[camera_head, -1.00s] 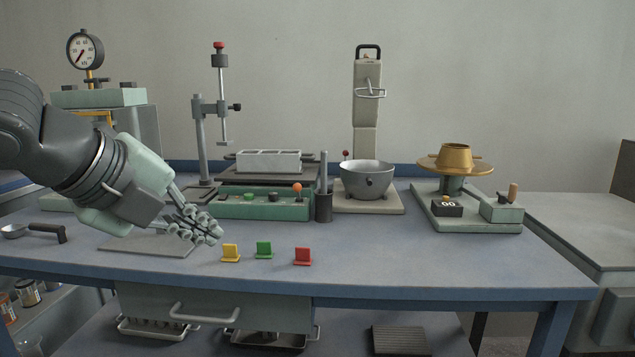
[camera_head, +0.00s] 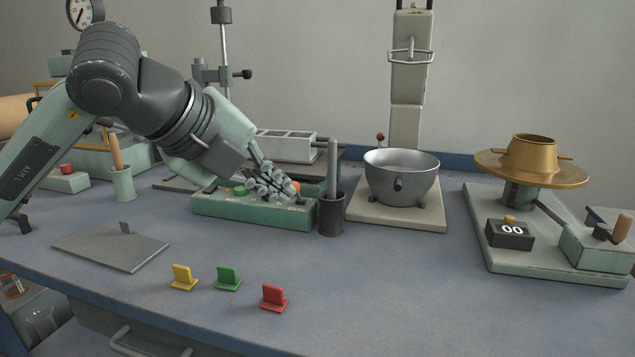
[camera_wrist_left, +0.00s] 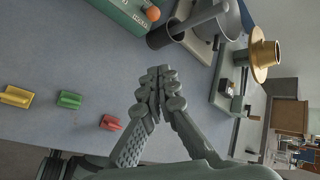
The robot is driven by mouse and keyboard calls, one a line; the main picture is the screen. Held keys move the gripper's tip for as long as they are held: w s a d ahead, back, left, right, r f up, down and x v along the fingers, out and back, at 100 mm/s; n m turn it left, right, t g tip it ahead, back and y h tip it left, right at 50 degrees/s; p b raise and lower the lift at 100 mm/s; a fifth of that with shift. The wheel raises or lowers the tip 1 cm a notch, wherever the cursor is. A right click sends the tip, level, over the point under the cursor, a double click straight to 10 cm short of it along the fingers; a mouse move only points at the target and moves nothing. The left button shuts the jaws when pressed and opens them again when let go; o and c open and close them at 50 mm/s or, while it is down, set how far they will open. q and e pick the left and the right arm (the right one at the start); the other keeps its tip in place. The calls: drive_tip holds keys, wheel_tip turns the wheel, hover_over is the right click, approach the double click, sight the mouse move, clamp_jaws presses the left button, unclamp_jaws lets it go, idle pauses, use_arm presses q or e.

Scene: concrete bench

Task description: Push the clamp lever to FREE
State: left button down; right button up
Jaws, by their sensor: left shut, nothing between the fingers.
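A low green control box (camera_head: 225,204) stands at the back middle of the bench. A lever with an orange ball knob (camera_head: 296,187) sits at its right end and looks like the clamp lever; no FREE marking is readable. The knob also shows in the left wrist view (camera_wrist_left: 152,13), at the top edge. My left gripper (camera_head: 283,190) is shut and empty. In the head view its fingers overlap the box just left of the knob and hide part of the lever. In the left wrist view the fingertips (camera_wrist_left: 160,76) appear apart from the knob.
A dark cup (camera_head: 331,214) with a rod stands right of the box. A grey bowl (camera_head: 401,178) and a brass flow table (camera_head: 530,168) are farther right. Yellow (camera_head: 183,278), green (camera_head: 228,279) and red (camera_head: 273,298) tags stand in front, with clear bench between.

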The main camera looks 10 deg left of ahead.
sight(297, 194)
use_arm(q)
drive_tip(key=shift+w+d, duration=0.1)
drive_tip(key=shift+w, duration=0.15)
use_arm(e)
drive_tip(key=shift+w+d, duration=0.1)
drive_tip(key=shift+w, duration=0.15)
use_arm(q)
drive_tip(key=shift+s, duration=0.1)
drive_tip(key=x, duration=1)
drive_tip(key=shift+f, duration=0.1)
drive_tip(key=a+r, duration=0.1)
drive_tip(key=w+a+r+p, duration=0.1)
drive_tip(key=shift+w+a, duration=0.1)
drive_tip(key=shift+a, duration=0.25)
drive_tip(key=shift+w+a+r, duration=0.1)
drive_tip(key=shift+w+a, duration=0.05)
drive_tip(key=shift+a, duration=0.1)
use_arm(e)
drive_tip(key=s+d+f, duration=0.1)
drive_tip(key=s+d+g, duration=0.1)
drive_tip(key=shift+s+f+g+h, duration=0.3)
drive_tip(key=shift+f, duration=0.05)
use_arm(q)
drive_tip(key=shift+r, duration=0.1)
